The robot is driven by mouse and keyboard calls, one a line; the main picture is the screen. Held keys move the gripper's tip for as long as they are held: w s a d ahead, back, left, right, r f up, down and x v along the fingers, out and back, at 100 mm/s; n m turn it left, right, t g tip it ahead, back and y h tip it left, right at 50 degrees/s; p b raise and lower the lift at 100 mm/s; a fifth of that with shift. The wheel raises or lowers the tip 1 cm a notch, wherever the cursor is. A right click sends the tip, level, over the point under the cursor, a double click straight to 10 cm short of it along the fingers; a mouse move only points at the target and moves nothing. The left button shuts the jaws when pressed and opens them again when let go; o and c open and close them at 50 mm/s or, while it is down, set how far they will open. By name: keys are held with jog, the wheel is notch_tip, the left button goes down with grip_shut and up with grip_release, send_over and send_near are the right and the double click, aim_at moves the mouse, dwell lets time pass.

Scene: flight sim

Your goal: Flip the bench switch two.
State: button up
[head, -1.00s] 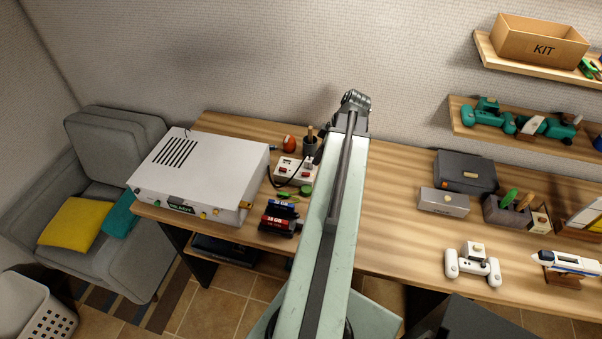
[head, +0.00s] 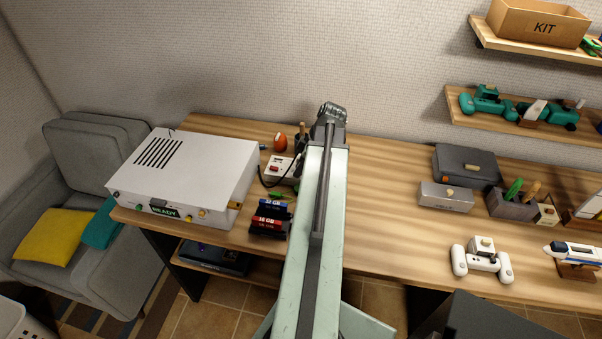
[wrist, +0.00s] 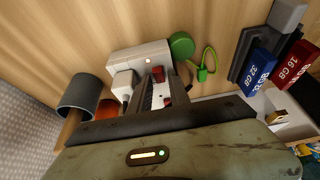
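A white power strip (head: 279,168) with red switches stands on the bench, partly hidden behind my arm in the head view. In the wrist view the strip (wrist: 140,58) shows one red switch (wrist: 158,73) just beyond my fingertips and some red between the fingers. A pale plug (wrist: 123,84) and a small lit lamp sit on it. No switch number is readable. My gripper (wrist: 162,84) points at the strip, its dark fingers slightly apart with nothing held between them. Whether it touches the strip is unclear.
A white READY box (head: 185,177) stands left of the strip. Red and blue memory modules (head: 270,218) are in front.

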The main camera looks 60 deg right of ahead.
jog(key=shift+r, duration=0.1)
grip_shut()
jog(key=shift+w+r+g+p, duration=0.2)
jog(key=shift+g+p, duration=0.2)
jog(key=shift+p, duration=0.2)
jog(key=shift+f+g+h, duration=0.15)
jog(key=shift+g+h, duration=0.15)
jog(key=shift+g, duration=0.1)
grip_release()
jog(key=p+v, duration=0.7)
jog(key=shift+r+p, duration=0.35)
